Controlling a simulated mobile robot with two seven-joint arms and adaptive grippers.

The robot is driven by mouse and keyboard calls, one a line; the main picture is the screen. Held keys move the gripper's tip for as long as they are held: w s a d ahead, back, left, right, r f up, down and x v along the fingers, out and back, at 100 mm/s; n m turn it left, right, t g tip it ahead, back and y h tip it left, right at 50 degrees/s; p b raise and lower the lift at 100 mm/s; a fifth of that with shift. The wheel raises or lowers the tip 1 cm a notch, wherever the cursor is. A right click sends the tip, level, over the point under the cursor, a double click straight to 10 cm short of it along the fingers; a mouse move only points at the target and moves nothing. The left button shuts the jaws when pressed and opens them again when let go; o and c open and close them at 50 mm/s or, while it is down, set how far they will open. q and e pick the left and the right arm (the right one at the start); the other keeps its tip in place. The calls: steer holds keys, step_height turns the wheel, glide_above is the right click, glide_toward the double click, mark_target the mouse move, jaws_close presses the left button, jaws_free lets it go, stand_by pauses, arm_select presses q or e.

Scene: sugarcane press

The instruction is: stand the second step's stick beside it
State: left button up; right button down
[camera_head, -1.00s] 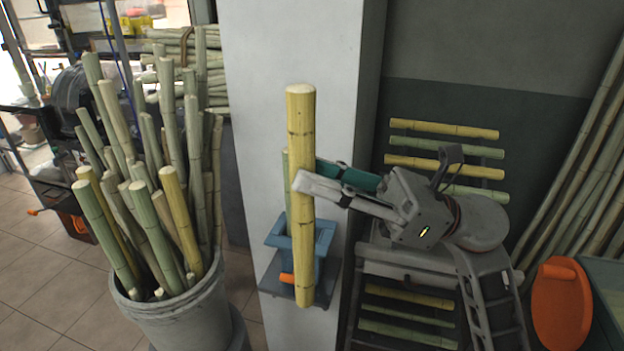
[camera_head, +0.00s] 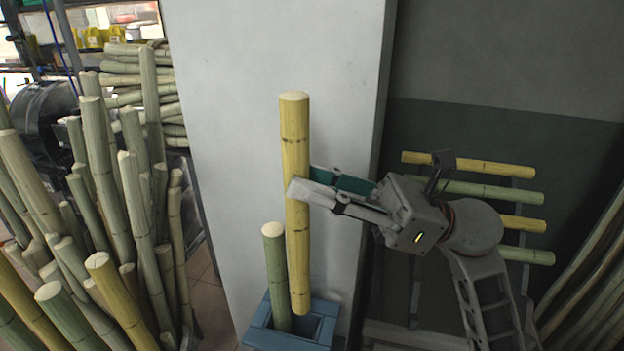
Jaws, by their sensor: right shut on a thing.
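My right gripper (camera_head: 312,190) is shut on a yellow cane stick (camera_head: 295,140) and holds it upright. The stick's lower end shows over the opening of a blue square holder (camera_head: 262,334); I cannot tell whether it is inside the rim. A shorter-looking green stick (camera_head: 275,275) stands in the holder, just left of the yellow one, leaning slightly. A narrow gap shows between the two sticks low down. My left gripper is not in view.
A wall pillar (camera_head: 270,50) rises behind the holder. Many loose canes (camera_head: 105,180) crowd the left. A rack holds several yellow and green sticks (camera_head: 480,165) at right, behind my right arm. More long canes lean at the far right.

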arm_select(q)
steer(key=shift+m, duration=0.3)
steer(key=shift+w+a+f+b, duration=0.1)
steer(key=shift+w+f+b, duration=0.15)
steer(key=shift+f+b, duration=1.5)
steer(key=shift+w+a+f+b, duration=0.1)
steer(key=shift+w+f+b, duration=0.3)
steer(key=shift+b, duration=2.5)
arm_select(e)
step_height(320, 180, down, 14)
steer(key=shift+f, duration=0.25)
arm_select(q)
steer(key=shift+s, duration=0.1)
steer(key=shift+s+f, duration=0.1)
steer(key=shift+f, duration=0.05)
arm_select(e)
steer(key=c, duration=1.1)
jaws_free()
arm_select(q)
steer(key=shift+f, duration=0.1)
